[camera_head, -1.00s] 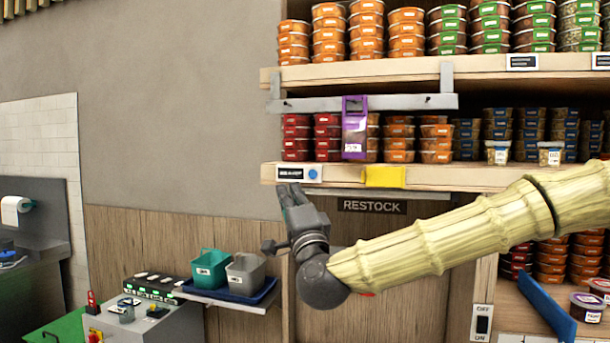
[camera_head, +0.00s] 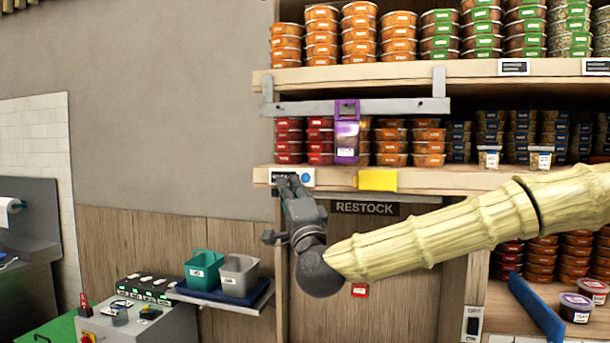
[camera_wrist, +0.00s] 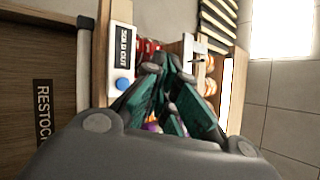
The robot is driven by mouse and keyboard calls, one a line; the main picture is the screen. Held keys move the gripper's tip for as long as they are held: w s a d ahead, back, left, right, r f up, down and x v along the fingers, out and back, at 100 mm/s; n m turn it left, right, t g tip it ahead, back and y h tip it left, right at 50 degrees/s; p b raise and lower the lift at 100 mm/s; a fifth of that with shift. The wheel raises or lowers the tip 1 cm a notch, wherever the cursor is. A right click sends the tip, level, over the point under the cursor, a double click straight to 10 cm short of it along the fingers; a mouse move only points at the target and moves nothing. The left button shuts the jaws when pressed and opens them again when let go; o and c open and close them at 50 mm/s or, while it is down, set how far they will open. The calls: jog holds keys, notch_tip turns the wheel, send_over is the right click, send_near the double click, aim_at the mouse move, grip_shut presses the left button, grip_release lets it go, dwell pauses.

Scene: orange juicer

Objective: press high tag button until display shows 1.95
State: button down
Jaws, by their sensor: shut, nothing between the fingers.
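A white price tag (camera_head: 313,182) with a dark display and a round blue button (camera_head: 305,178) sits on the front edge of the middle shelf. In the wrist view the tag's display (camera_wrist: 123,43) appears to read "SOLD OUT", with the blue button (camera_wrist: 122,84) beside it. My gripper (camera_head: 288,181) is shut and empty, its fingertips in front of the tag and covering part of the display in the head view. In the wrist view the shut fingertips (camera_wrist: 168,66) are to the right of the button, apart from it in the picture; I cannot tell the depth gap.
A purple dispenser (camera_head: 347,140) hangs from a grey rail (camera_head: 400,107) above the tag. A yellow card (camera_head: 377,180) is on the shelf edge to the right. A RESTOCK sign (camera_head: 364,208) is below. Teal (camera_head: 204,272) and grey (camera_head: 238,277) bins stand lower left.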

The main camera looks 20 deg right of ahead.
jog(key=shift+w+d, duration=0.5)
jog(key=shift+w, duration=0.3)
jog(key=shift+w+d, duration=0.55)
jog(key=shift+w, duration=0.2)
jog(key=shift+w+d, duration=0.5)
jog(key=shift+w, duration=0.3)
jog(key=shift+w+d+b, duration=0.45)
jog(key=shift+w+b, duration=0.15)
jog(key=shift+w, duration=0.1)
dwell(0.9)
jog(key=shift+s+a+b, duration=0.5)
jog(key=shift+s+b, duration=0.05)
jog(key=shift+s, duration=0.15)
jog(key=shift+s, duration=0.1)
jog(key=shift+s+a+b, duration=0.55)
jog(key=shift+s+a, duration=0.15)
jog(key=shift+s, duration=0.3)
jog(key=shift+s+a+b, duration=0.5)
jog(key=shift+s+a, duration=0.2)
jog(key=shift+s, duration=0.3)
